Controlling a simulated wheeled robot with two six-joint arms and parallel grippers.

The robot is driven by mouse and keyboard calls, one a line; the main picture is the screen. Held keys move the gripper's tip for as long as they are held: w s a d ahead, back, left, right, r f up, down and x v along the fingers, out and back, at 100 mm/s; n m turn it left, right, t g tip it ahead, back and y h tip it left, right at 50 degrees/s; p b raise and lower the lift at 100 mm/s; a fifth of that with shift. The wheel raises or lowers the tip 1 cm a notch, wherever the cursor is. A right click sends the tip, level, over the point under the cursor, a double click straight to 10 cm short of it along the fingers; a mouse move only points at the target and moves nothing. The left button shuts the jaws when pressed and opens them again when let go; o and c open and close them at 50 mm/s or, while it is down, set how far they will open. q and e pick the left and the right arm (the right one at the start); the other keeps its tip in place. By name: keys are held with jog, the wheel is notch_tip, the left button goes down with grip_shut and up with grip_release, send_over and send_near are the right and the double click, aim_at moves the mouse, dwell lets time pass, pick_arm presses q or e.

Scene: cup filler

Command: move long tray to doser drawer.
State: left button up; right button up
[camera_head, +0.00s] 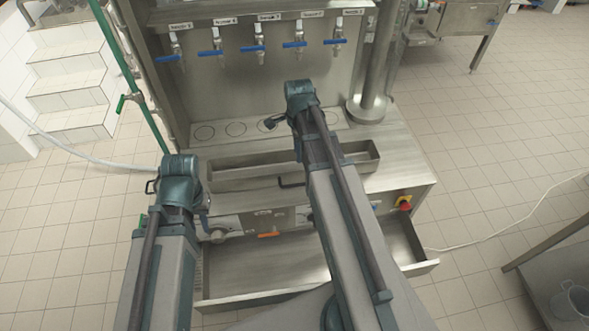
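The long tray (230,178), a narrow grey metal trough, lies across the steel counter of the filler. A dark bracket (290,183) shows at its front side, near the middle. The doser drawer (250,299) is pulled out below the counter front, and its visible inside looks empty. My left gripper (180,180) is at the tray's left end; the wrist hides its fingers. My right gripper (298,95) is beyond the tray, above the counter, and its arm crosses over the tray and drawer. Its fingers are hidden too, so I cannot tell whether either touches anything.
Several taps with blue handles (258,49) hang from the filler's back wall. A round steel post (375,75) stands on the counter at right. A red and yellow switch (404,203) sits on the front. A bucket (573,300) stands at lower right. The tiled floor (480,150) at right is mostly clear.

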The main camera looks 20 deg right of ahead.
jog(key=shift+f, duration=0.1)
jog(key=b, duration=0.9)
send_over(297, 178)
notch_tip(297, 178, down, 9)
jog(key=shift+w+d+r, duration=0.15)
jog(key=shift+r, duration=0.15)
jog(key=f+b, duration=0.5)
jog(key=shift+a+f, duration=0.2)
jog(key=shift+r, duration=0.1)
jog(key=shift+c, duration=0.3)
grip_shut()
dwell(0.4)
